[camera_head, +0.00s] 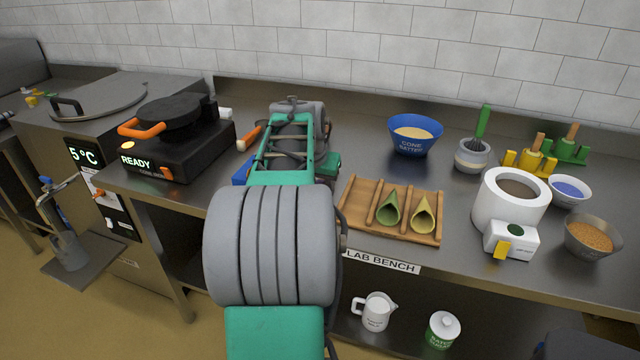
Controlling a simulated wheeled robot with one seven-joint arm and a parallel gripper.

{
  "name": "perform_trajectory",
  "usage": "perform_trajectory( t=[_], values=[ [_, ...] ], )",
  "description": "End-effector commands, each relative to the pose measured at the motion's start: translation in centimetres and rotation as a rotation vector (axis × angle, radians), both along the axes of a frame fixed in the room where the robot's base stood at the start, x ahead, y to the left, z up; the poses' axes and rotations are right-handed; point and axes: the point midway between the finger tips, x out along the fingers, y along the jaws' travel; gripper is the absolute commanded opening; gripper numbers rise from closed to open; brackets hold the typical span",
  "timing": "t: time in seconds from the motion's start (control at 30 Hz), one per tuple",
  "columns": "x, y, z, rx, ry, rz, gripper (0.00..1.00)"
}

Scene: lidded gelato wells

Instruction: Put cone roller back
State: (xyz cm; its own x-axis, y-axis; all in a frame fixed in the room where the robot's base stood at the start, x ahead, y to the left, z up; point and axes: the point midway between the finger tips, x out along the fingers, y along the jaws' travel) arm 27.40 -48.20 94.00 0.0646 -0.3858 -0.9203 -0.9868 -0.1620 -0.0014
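My teal and grey arm reaches over the bench and hides its own far end; I cannot see my gripper's fingers or anything in them. A tool with an orange and wooden handle (250,136) lies just left of the arm, partly hidden; it may be a cone roller. A blue object (242,171) shows only at its edge beside the arm. At the back right, a yellow stand (530,164) and a green stand (570,151) each have a wooden-handled piece upright in them. A wooden rack (360,206) holds a green cone and a yellow cone.
A black waffle iron (175,140) showing READY stands left of the arm. A blue batter bowl (414,140), a grey pot with a green-handled whisk (473,155), a white round machine (508,205) and small bowls (588,238) fill the right. Bare bench lies between the rack and the machine.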

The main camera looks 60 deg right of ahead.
Motion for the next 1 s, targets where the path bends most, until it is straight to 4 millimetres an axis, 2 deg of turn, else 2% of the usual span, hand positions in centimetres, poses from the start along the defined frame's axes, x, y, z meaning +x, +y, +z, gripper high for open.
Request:
perform_trajectory(
  t=[0.6, 0.63, 0.7, 1.0],
  values=[
    [0.01, 0.00, -0.26, 0.000, 0.000, 0.000, 0.00],
    [0.01, 0.00, -0.16, -0.001, 0.000, 0.000, 0.40],
    [0.01, 0.00, -0.16, 0.000, 0.000, 0.000, 0.44],
    [0.01, 0.00, -0.17, 0.000, 0.000, 0.000, 0.44]
  ],
)
